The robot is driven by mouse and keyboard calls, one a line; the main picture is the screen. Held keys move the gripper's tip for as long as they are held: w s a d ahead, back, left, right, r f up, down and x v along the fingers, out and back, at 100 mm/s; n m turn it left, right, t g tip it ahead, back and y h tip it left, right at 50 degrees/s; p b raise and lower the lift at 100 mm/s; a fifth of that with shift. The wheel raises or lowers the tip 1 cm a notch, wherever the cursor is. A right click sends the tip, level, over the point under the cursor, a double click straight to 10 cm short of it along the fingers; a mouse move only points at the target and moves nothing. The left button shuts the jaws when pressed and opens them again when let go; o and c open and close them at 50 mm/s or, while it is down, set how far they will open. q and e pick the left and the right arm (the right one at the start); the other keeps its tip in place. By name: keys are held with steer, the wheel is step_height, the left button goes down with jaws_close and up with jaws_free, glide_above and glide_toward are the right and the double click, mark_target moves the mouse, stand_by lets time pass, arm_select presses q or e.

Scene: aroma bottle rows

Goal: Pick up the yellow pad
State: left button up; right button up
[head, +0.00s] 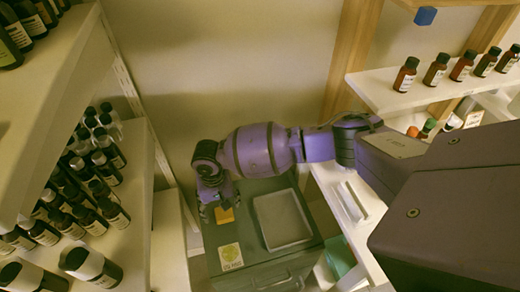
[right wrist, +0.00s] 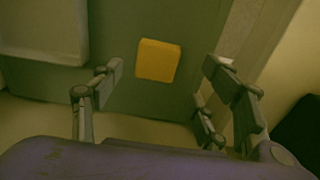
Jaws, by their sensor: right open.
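The yellow pad (head: 224,215) lies on the dark grey-green cabinet top (head: 222,234), near its back left corner. In the right wrist view the yellow pad (right wrist: 158,60) is a small rounded square, lying ahead of and between the fingers. My right gripper (head: 217,206) points down over that corner, just by the pad, and partly hides it in the head view. In the right wrist view my right gripper (right wrist: 165,78) is open and empty, with its fingers apart on either side of the pad. My left gripper is not in view.
A pale tray (head: 282,220) lies on the cabinet top right of the pad and shows in the wrist view (right wrist: 45,28). Shelves with dark bottles stand left (head: 100,190) and right (head: 435,72). A wall rises behind.

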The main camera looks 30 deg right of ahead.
mark_target(223, 212)
step_height(223, 212, down, 5)
steer(key=shift+w+d+r, duration=0.15)
steer(key=c, duration=1.2)
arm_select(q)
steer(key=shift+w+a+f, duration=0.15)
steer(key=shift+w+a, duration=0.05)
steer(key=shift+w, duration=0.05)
